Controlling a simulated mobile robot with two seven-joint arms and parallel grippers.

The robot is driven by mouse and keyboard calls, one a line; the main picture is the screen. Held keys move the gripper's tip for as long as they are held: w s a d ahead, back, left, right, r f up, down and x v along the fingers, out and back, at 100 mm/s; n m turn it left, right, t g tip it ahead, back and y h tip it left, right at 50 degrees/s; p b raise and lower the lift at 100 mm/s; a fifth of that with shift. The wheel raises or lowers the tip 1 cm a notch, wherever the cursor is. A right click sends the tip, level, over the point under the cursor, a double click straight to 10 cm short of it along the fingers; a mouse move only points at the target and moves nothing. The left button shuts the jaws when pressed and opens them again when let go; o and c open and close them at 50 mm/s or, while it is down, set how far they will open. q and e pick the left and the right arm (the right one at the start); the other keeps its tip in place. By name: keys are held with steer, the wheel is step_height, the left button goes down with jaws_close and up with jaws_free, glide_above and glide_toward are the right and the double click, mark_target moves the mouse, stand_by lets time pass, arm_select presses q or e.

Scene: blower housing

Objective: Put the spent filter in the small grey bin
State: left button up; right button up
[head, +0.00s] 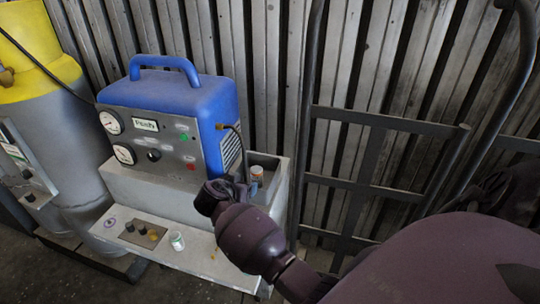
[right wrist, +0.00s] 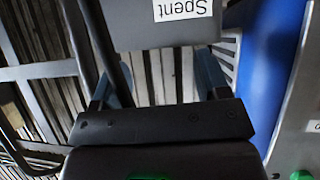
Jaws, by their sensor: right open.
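In the head view my right arm reaches in from the right, and its dark wrist (head: 215,195) is in front of the machine's lower right corner. The fingertips are hidden there. In the right wrist view my right gripper (right wrist: 155,85) is open, with nothing seen between its fingers. A grey surface with an upside-down "Spent" label (right wrist: 183,10) is just beyond the fingers. In the head view a grey open-topped bin (head: 284,172) is right of the machine. A small can with an orange-brown top (head: 257,174) shows at it; I cannot tell whether it is inside. My left gripper is not in view.
A blue machine with gauges (head: 190,105) stands on a grey ledge. A yellow-topped tank (head: 50,130) is left; a metal hand-truck frame (head: 370,150) is right.

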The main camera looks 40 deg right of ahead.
steer(key=s+a+f+n+t+y, duration=0.35)
steer(key=s+f+n+y, duration=0.25)
steer(key=s+f+n, duration=0.5)
steer(key=s+a+n+t+y, duration=0.2)
steer(key=s+a+t+y, duration=0.1)
steer(key=s, duration=1.3)
steer(key=shift+a+r+y, duration=0.25)
steer(key=shift+a+y, duration=0.05)
steer(key=shift+y, duration=0.3)
steer(key=shift+w, duration=0.1)
